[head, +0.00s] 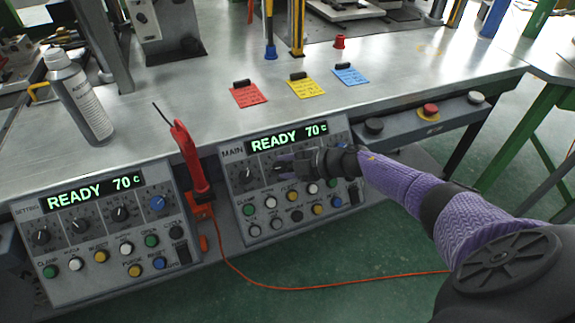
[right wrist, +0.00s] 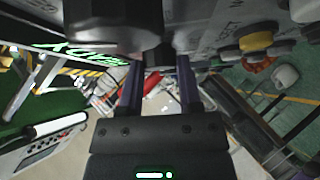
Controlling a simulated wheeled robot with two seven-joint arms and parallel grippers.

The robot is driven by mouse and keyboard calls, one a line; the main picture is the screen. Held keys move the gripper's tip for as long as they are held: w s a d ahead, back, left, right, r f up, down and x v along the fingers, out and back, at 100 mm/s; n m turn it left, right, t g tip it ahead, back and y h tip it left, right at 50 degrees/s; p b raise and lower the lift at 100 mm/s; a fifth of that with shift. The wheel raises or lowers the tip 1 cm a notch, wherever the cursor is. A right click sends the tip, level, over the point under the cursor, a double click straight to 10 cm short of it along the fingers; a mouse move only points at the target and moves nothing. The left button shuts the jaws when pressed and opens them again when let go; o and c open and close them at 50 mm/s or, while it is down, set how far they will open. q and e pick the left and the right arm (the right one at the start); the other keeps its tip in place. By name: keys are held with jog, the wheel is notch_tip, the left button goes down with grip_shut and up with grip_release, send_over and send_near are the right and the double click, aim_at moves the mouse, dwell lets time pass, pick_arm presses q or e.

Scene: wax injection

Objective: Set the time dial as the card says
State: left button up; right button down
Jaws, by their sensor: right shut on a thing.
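The MAIN panel (head: 238,187) stands at the front edge of the bench, its green display reading READY 70 C. It has a row of dials with coloured buttons below.
The SETTING panel (head: 30,225), also reading READY 70 C, stands at left. A red-handled tool (head: 187,155) with an orange cable is between the panels. A spray bottle (head: 80,98) stands on the bench at left. A red button (head: 430,111) is on the bench's right front.

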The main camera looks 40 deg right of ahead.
jog(key=shift+c, duration=1.4)
grip_release()
pick_arm(q)
jog(key=shift+s, duration=0.2)
jog(key=shift+s+r, duration=0.1)
pick_arm(e)
jog(key=shift+s+d+r, duration=0.15)
jog(key=shift+s+r, duration=0.1)
pick_arm(q)
jog(key=shift+t, duration=0.3)
jog(key=r+p, duration=0.1)
jog(key=w+d+r+p, duration=0.1)
jog(key=p, duration=0.1)
jog(key=w+r+p, duration=0.1)
jog(key=r, duration=0.1)
jog(key=shift+w+d, duration=0.25)
pick_arm(e)
jog(key=v, duration=0.9)
pick_arm(q)
jog(key=shift+r, duration=0.1)
pick_arm(e)
jog(key=shift+s+d+f, duration=0.1)
